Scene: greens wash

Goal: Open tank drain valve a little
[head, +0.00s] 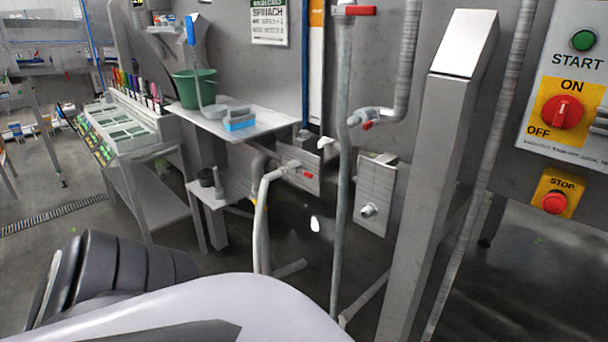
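Several valves with red handles show in the head view; I cannot tell from the picture which one is the tank drain valve. A low valve with a red handle (307,175) sits on a pipe in front of a grey plate, near the bent pale pipe (262,205). A second valve with a red tip (367,125) is on the pipe elbow at mid height. A third red handle (356,10) is at the top on the vertical pipe. How far each valve is open cannot be told. Neither gripper's fingers show; part of my own arm fills the lower left.
A control panel with START, ON/OFF and STOP controls (564,112) is at right. A slanted grey post (423,190) and vertical pipes (343,220) stand before the valves. A shelf (270,123) holds a green bucket (193,90). Wet floor (310,245) lies below.

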